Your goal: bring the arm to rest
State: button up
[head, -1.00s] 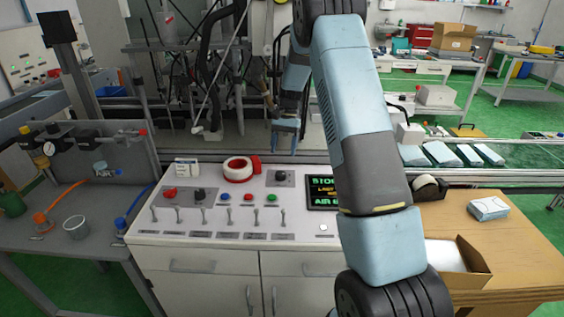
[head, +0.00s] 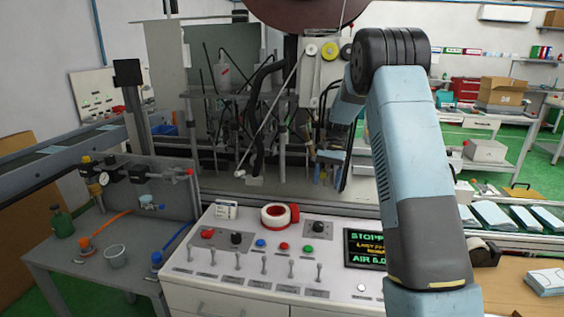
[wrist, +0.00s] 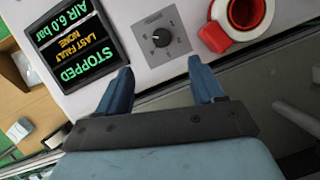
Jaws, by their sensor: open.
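My gripper (wrist: 161,78) is open and empty. In the wrist view its two blue fingers stand apart above the white control panel, with the selector knob (wrist: 160,38) seen just beyond the gap between them. In the head view my arm runs up the right side and bends over at the top. The far part of the arm hangs behind the control panel (head: 225,262), in front of the machine; my gripper (head: 328,160) is small there and its fingertips are hard to make out.
A red and white tape roll (head: 278,215) lies on the panel near the display (head: 366,248), which reads stopped. A grey side bench (head: 75,262) with a metal cup (head: 116,256) stands left. Blue-white packs (head: 497,217) lie on the conveyor at right.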

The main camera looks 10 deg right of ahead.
jog(key=s+a+r+n+t+h, duration=0.1)
jog(key=s+a+r+n+t, duration=0.2)
jog(key=s+r, duration=1.6)
jog(key=s+n+t+h, duration=0.1)
jog(key=s+n+t, duration=0.2)
jog(key=s, duration=1.9)
jog(key=t, duration=0.3)
jog(key=shift+a+n, duration=0.2)
jog(key=shift+n, duration=0.1)
